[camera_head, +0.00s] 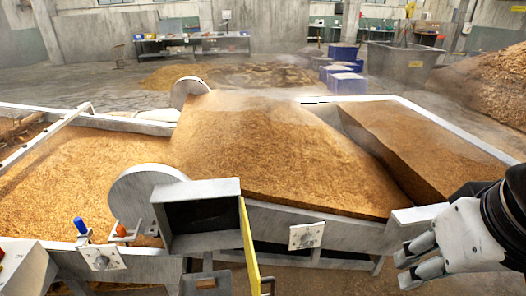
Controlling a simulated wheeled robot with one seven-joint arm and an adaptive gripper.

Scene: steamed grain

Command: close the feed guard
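The feed guard appears to be the yellow-edged panel (249,250) at the right side of a grey metal box (228,187), seen nearly edge-on. It stands swung out from the box toward me, so the dark opening of the box is uncovered. A small dark handle-like part (267,284) shows near its lower end, at the picture's bottom. My gripper (402,269) is at the lower right, well to the right of the panel and not touching it. Its two fingers point left, with a gap between them and nothing in it.
Grain-filled troughs with a pale metal rim (340,223) lie behind the box. A control plate (306,236) sits on the front wall between panel and gripper. A blue-topped lever (81,227) and an orange knob (121,230) stand left of the box. Blue crates (347,84) are far back.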

